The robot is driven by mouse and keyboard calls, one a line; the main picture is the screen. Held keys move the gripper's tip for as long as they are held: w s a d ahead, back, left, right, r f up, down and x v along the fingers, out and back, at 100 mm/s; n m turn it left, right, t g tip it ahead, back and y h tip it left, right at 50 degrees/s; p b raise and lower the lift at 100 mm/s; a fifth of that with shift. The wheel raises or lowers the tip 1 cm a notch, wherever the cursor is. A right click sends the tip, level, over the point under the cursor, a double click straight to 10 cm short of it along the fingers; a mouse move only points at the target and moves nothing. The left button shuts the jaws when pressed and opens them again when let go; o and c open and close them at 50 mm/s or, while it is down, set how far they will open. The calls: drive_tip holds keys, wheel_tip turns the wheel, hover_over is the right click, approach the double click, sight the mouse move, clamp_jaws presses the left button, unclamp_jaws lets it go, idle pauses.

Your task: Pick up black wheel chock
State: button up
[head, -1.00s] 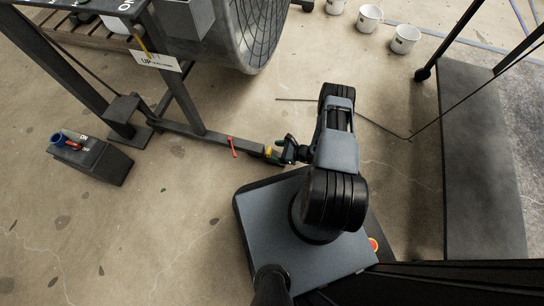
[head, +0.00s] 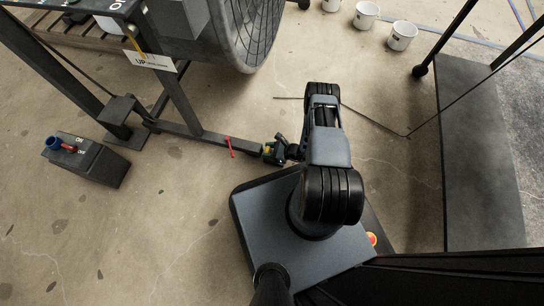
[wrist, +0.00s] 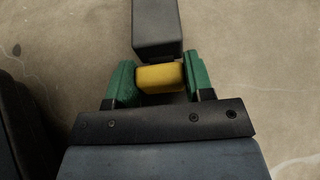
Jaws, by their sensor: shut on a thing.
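My gripper (head: 274,150) has green fingertips. In the wrist view, my gripper (wrist: 160,80) is shut on a yellow block (wrist: 160,77), with one finger on each side. The block sits at the end of a dark beam (wrist: 156,28), touching or almost touching it; I cannot tell whether they are joined. In the head view, the fingers mostly cover the block at the right end of the dark floor beam (head: 205,137). I see no separate object that is clearly a black wheel chock.
A red lever (head: 229,147) stands on the beam. A black box (head: 77,158) with ON/OFF labels and a blue knob lies on the floor at left. A large round fan-like drum (head: 243,35) stands above the beam. White mugs (head: 401,36) are at the back. A dark platform (head: 480,160) is at right.

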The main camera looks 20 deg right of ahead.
clamp_jaws()
